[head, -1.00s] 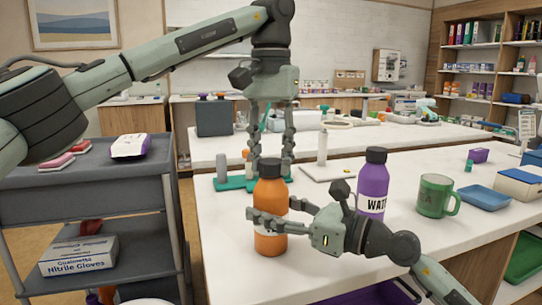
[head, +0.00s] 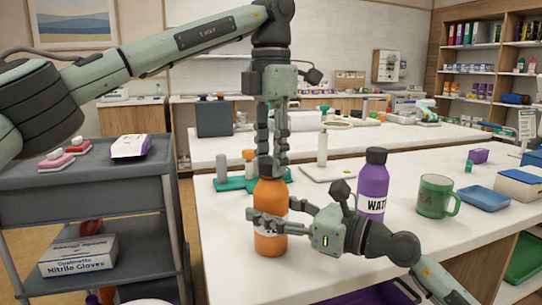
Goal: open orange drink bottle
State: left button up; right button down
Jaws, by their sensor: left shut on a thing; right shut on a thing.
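The orange drink bottle (head: 271,197) stands upright at the near left of the white table, with a dark cap (head: 269,168) on top. My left gripper (head: 272,165) points straight down from above, its fingers closed around the cap. My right gripper (head: 266,222) reaches in from the right and is shut on the bottle's body at mid-height. The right fingers cover part of the bottle, and the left fingers cover part of the cap.
A purple water bottle (head: 373,184) and a green mug (head: 437,195) stand right of the orange bottle, near my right arm. A blue tray (head: 485,198) lies farther right. A green rack (head: 235,183) is behind. A grey cart (head: 95,185) stands at left.

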pick_arm(q)
jog(key=n, duration=0.7)
jog(key=shift+n, duration=0.4)
jog(key=n, duration=0.4)
jog(key=shift+n, duration=0.4)
jog(key=n, duration=0.4)
jog(key=shift+n, duration=0.4)
jog(key=n, duration=0.6)
jog(key=shift+r+n, duration=0.1)
jog(key=shift+n, duration=0.3)
jog(key=shift+r, duration=0.1)
jog(key=shift+r, duration=1)
